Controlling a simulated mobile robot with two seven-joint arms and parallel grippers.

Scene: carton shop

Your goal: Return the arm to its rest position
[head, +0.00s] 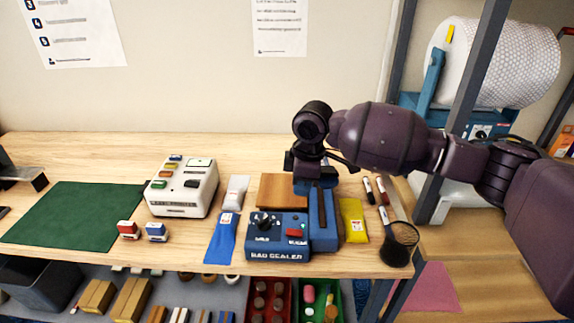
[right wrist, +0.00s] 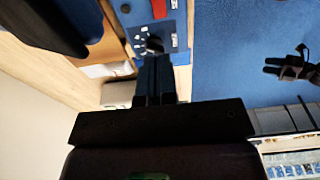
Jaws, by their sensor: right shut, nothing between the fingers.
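My right arm comes in from the right in the head view, and its gripper (head: 304,166) is above the back of the blue bag sealer (head: 265,243), near its raised blue arm part (head: 320,222). In the right wrist view, the gripper fingers (right wrist: 154,80) are together and empty. They point toward the sealer's control panel with its black knob and red switch (right wrist: 160,10). From these views I cannot tell whether the gripper touches the sealer. My left gripper does not show in the head view.
A white device (head: 183,190) with coloured buttons, a green mat (head: 75,215), two small stamps, a blue pouch (head: 221,240), a yellow pouch (head: 353,220), and a black mesh cup (head: 399,245) are on the wooden table. A shelf post (head: 455,120) stands close to my right arm.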

